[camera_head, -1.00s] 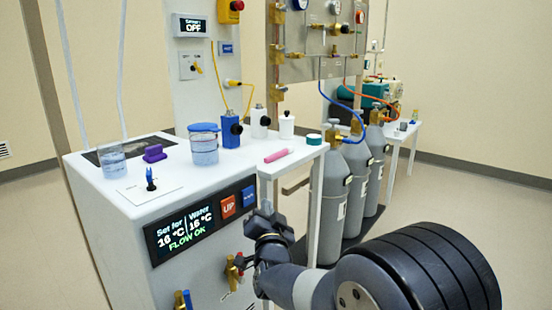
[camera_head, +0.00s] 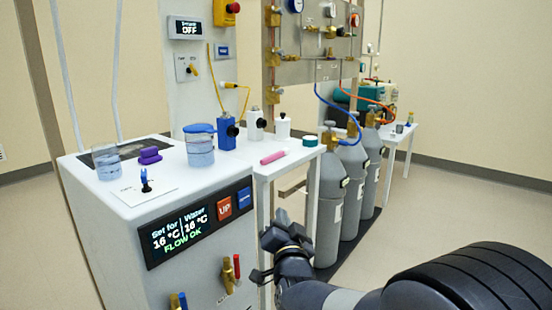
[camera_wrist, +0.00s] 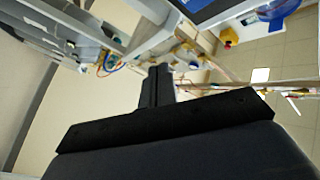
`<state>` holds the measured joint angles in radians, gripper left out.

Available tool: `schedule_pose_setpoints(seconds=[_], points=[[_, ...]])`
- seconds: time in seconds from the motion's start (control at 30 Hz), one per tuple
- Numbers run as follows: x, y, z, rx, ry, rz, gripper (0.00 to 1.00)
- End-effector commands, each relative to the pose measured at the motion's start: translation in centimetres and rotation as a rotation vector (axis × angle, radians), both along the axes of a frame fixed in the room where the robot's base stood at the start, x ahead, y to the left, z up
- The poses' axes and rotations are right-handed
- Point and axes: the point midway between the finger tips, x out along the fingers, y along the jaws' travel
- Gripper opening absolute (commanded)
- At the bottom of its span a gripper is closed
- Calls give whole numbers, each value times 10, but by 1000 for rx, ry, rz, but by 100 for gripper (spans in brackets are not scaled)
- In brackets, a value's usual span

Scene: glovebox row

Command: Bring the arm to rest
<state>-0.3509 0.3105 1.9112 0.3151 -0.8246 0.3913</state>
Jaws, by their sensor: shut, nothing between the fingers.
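My gripper (camera_head: 262,275) is low in the head view, in front of the side table and to the right of the white chiller's (camera_head: 110,235) front. Its dark fingers are shut with nothing between them. My arm comes in from the lower right corner. In the wrist view my gripper (camera_wrist: 158,75) shows as a dark shape pointing up the picture, with the room tilted behind it.
Red-handled and blue-handled valves (camera_head: 229,270) stick out from the chiller's front, left of my gripper. Grey gas cylinders (camera_head: 328,205) stand behind it. A side table (camera_head: 290,155) holds a pink marker (camera_head: 273,157). Open floor (camera_head: 460,210) lies to the right.

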Motion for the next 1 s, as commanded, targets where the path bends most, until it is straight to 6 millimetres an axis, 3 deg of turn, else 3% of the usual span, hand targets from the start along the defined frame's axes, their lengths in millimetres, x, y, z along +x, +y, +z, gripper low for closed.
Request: schedule_pose_setpoints(seconds=[0.27,0.63,0.9,1.0], points=[[5,7,2,2,1,1,0],[36,48,2,-1,3,3,0],[35,45,-4,1,-3,-1,0],[26,33,-2,2,-2,-2,0]])
